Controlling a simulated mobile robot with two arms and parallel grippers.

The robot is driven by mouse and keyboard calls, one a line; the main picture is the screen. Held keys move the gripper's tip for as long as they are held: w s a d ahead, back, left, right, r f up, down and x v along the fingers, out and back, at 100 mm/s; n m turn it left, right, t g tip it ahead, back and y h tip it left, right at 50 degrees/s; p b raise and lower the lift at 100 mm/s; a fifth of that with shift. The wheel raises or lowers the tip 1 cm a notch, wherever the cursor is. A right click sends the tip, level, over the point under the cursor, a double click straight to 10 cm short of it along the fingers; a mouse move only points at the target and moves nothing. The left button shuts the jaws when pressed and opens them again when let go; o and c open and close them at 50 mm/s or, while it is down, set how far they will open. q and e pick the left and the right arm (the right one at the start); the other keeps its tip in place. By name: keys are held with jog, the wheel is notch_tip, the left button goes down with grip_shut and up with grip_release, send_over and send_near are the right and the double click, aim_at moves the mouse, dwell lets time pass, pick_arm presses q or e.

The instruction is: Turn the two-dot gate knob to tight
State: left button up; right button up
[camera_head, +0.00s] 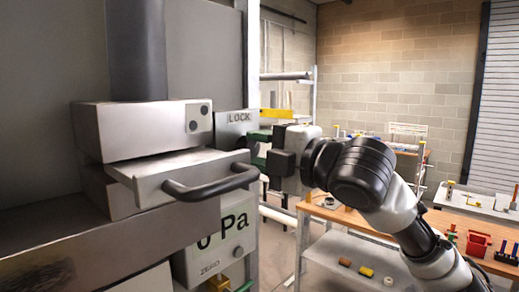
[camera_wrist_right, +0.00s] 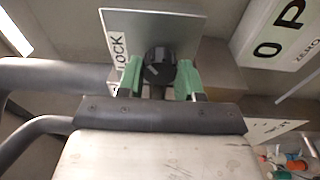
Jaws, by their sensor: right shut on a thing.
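A black round knob (camera_wrist_right: 159,66) with a pale pointer line sits at a metal plate (camera_wrist_right: 185,30) in the right wrist view. My right gripper (camera_wrist_right: 159,80) has its green fingers on both sides of the knob and is shut on it. In the head view, my right gripper (camera_head: 256,150) reaches in from the right to the plate marked LOCK (camera_head: 237,122); the knob is hidden there. A grey block with two dark dots (camera_head: 196,118) stands just left of that plate. I cannot read a "tight" mark. My left gripper is not in view.
A wooden workbench (camera_head: 350,217) and a shelf stand at the right.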

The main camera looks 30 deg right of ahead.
jog(key=m, duration=0.6)
jog(key=shift+a+f+m, duration=0.15)
jog(key=shift+f+m, duration=0.05)
jog(key=shift+m, duration=0.2)
jog(key=m+h, duration=0.1)
jog(key=m, duration=0.6)
jog(key=shift+t, duration=0.3)
jog(key=shift+f, duration=0.1)
jog(key=o, duration=0.9)
jog(key=shift+s, duration=0.1)
